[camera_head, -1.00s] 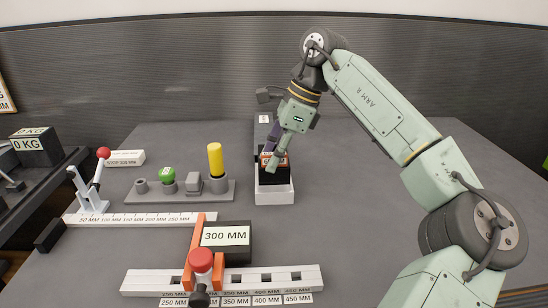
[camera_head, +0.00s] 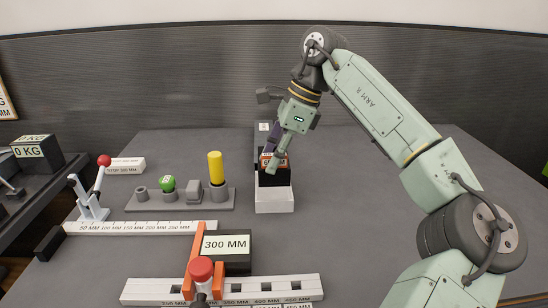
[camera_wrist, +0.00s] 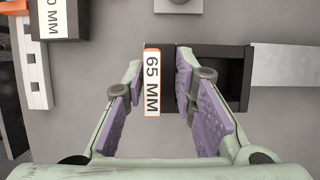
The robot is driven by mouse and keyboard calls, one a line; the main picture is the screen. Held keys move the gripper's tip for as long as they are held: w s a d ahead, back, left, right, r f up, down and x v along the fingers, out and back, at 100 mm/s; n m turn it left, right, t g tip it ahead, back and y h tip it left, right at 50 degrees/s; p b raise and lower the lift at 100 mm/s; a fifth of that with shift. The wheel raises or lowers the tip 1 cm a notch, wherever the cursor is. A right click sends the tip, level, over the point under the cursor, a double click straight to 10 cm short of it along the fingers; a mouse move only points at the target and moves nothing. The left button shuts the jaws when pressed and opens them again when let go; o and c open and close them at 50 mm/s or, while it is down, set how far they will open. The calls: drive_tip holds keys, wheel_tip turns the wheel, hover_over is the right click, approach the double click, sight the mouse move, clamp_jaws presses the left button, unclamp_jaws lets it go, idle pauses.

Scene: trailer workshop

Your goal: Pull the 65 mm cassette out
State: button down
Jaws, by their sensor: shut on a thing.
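The 65 mm cassette (camera_wrist: 153,82) is a dark block with a white "65 MM" label and orange ends. In the wrist view it sits between the purple finger pads of my gripper (camera_wrist: 160,62), which is shut on it. In the head view my gripper (camera_head: 272,161) points down at the cassette's orange-edged label, and its fingers partly cover it. The black holder (camera_wrist: 246,78) has an open dark recess just right of the fingers in the wrist view. How much of the cassette sits in the holder is hidden.
A white block (camera_head: 275,202) stands in front of the black part. A grey rack (camera_head: 180,192) with green and yellow pieces is to the left. Clear tabletop lies right.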

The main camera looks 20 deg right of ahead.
drive_tip(key=shift+r, duration=1.55)
